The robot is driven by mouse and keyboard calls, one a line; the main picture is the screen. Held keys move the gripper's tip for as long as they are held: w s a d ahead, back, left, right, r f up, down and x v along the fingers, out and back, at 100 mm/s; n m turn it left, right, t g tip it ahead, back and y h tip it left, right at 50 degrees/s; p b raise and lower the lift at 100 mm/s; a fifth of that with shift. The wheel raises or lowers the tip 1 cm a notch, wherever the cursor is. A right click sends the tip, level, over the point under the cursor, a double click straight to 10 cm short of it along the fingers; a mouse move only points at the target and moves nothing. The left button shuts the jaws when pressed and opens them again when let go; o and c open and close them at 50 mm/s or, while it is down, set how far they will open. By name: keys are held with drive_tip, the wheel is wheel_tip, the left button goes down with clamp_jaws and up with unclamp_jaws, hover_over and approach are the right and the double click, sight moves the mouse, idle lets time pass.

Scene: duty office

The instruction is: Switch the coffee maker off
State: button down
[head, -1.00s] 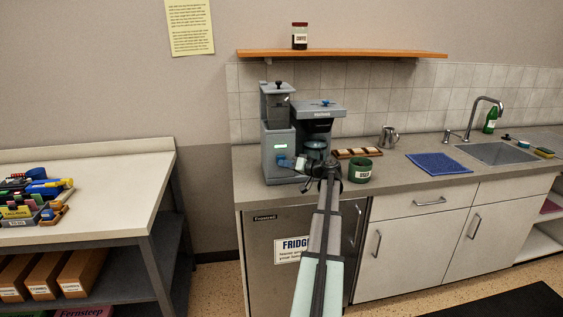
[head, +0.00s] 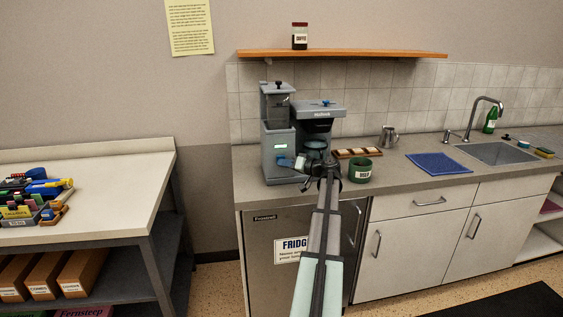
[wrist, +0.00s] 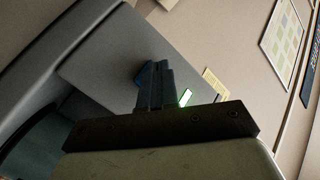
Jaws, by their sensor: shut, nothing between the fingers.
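The green light (wrist: 185,97) shows beside the fingers. I cannot tell whether the fingers touch the blue part.
A green mug (head: 360,170) stands right of my gripper. A wooden tray (head: 357,153), a metal jug (head: 388,137) and a blue mat (head: 438,163) lie further right, before the sink (head: 497,153). A shelf (head: 345,54) hangs above. The floor between bench and counter is clear.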

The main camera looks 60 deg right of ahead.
idle(0.4)
drive_tip(key=shift+s+a, duration=0.55)
drive_tip(key=shift+a, duration=0.05)
drive_tip(key=s+a, duration=0.4)
drive_tip(key=shift+s, duration=0.15)
idle(0.6)
drive_tip(key=shift+a, duration=0.1)
idle(0.4)
